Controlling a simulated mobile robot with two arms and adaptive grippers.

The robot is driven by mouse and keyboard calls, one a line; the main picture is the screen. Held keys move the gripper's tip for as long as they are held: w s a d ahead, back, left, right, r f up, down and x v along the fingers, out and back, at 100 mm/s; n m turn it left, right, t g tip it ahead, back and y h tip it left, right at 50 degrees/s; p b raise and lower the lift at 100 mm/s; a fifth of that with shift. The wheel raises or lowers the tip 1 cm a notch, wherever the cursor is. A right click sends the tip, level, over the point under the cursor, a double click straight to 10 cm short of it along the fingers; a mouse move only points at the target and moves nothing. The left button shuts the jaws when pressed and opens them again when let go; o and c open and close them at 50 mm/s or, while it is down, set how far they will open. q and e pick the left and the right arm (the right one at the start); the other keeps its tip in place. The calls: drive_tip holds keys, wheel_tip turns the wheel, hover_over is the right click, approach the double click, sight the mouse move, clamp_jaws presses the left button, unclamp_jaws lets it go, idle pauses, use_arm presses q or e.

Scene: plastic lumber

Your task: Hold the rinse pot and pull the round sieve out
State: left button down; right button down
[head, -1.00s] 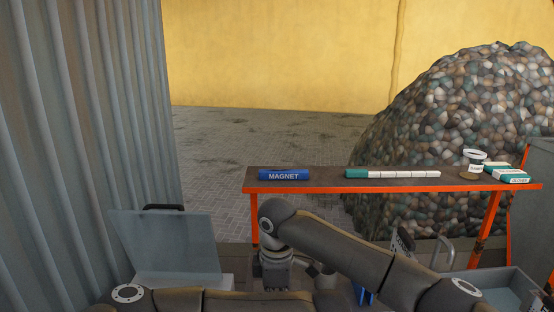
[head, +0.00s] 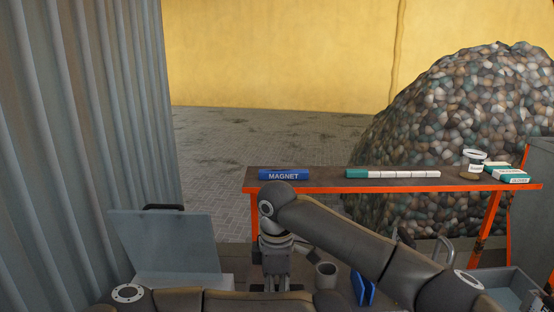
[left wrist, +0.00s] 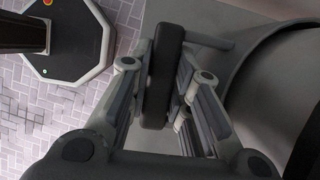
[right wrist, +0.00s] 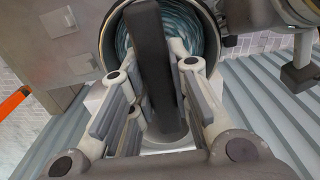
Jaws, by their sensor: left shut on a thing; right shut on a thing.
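In the left wrist view my left gripper (left wrist: 165,68) is shut on the dark upright handle of the rinse pot (left wrist: 268,85). The pot's grey curved wall fills the right side there. In the right wrist view my right gripper (right wrist: 155,72) is shut on a dark bar, the handle of the round sieve (right wrist: 150,35). Behind the handle is a round opening with a pale rim and a rippled teal-blue inside. I cannot tell how far the sieve sits inside the pot.
A bench (head: 330,182) behind carries a blue magnet bar (head: 284,175), a white-and-teal strip (head: 392,174), a small jar (head: 475,157) and boxes (head: 508,174). Nearer are a grey cup (head: 326,274), blue pieces (head: 362,288), a clear-lidded box (head: 165,243) and a grey bin (head: 505,280).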

drive_tip(key=shift+r, duration=1.55)
use_arm(q)
drive_tip(key=c, duration=1.3)
unclamp_jaws()
drive_tip(key=shift+o, duration=0.2)
